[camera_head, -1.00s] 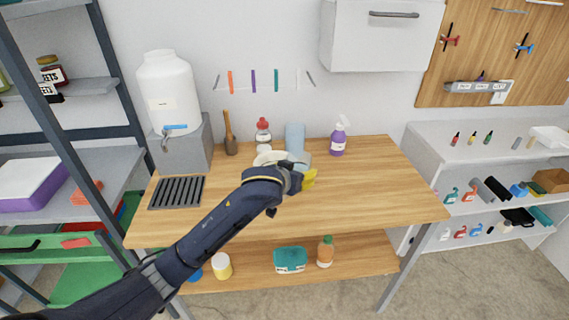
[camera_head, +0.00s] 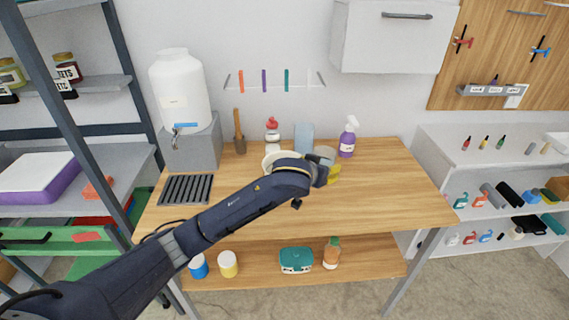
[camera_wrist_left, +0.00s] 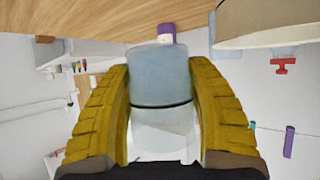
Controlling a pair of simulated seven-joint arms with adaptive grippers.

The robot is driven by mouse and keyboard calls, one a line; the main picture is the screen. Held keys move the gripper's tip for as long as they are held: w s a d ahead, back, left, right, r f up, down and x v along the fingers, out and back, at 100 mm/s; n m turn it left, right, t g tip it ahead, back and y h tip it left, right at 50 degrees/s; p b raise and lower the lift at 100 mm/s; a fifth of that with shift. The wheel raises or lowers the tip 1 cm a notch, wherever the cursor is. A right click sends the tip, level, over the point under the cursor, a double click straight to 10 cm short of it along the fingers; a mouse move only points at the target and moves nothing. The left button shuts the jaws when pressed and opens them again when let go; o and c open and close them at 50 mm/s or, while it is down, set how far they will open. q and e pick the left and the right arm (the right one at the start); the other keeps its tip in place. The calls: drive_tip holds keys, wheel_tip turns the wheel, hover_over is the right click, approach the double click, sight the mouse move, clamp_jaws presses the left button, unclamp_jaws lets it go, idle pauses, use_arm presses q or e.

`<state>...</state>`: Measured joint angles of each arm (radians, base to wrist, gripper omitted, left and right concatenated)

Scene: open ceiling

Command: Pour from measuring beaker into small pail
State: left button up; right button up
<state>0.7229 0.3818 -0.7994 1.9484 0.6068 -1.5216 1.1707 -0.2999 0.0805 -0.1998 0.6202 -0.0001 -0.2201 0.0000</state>
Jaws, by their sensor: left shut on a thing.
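My left gripper (camera_head: 333,172) is above the back middle of the table. In the left wrist view its yellow fingers (camera_wrist_left: 160,115) are shut on the sides of a translucent grey-blue measuring beaker (camera_wrist_left: 160,78). The beaker also shows in the head view (camera_head: 325,153), partly hidden by my gripper; its exact tilt and contents are unclear. A cream small pail (camera_head: 270,160) stands just left of the gripper, partly hidden behind my left arm. It shows in the upper right of the left wrist view (camera_wrist_left: 265,22), apart from the beaker. My right gripper is out of view.
Behind stand a red-capped bottle (camera_head: 272,132), a blue-grey cylinder (camera_head: 304,138) and a purple spray bottle (camera_head: 347,140). A white dispenser (camera_head: 180,90) and a dark grate (camera_head: 186,189) are at left. The wooden table's (camera_head: 390,205) front right is clear.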

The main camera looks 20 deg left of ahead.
use_arm(q)
drive_tip(key=shift+a+r, duration=0.15)
drive_tip(key=shift+w+a+r+n+h, duration=0.25)
drive_tip(key=shift+a+r+n+h, duration=0.55)
drive_tip(key=shift+n+h, duration=0.4)
drive_tip(key=shift+w+a+r+n+g+h, duration=0.3)
drive_tip(key=shift+a+r+n+g+h, duration=0.1)
drive_tip(key=shift+a+r+n+h, duration=0.45)
drive_tip(key=shift+f+n+h+b, duration=0.25)
drive_tip(key=shift+n+h+b, duration=0.05)
drive_tip(key=shift+n+h, duration=0.3)
drive_tip(key=shift+f+n+h+b, duration=0.2)
drive_tip(key=shift+n+h+b, duration=0.1)
drive_tip(key=shift+n+h, duration=0.25)
drive_tip(key=shift+c, duration=0.2)
idle(0.4)
drive_tip(key=shift+a+r+n+h+b, duration=0.1)
drive_tip(key=shift+r+n+h+b, duration=0.35)
drive_tip(key=shift+n+b, duration=0.3)
idle(0.6)
drive_tip(key=shift+f+n+t+h+b, duration=0.15)
drive_tip(key=shift+n+t+h+b, duration=0.2)
drive_tip(key=shift+n+b, duration=0.25)
idle(0.8)
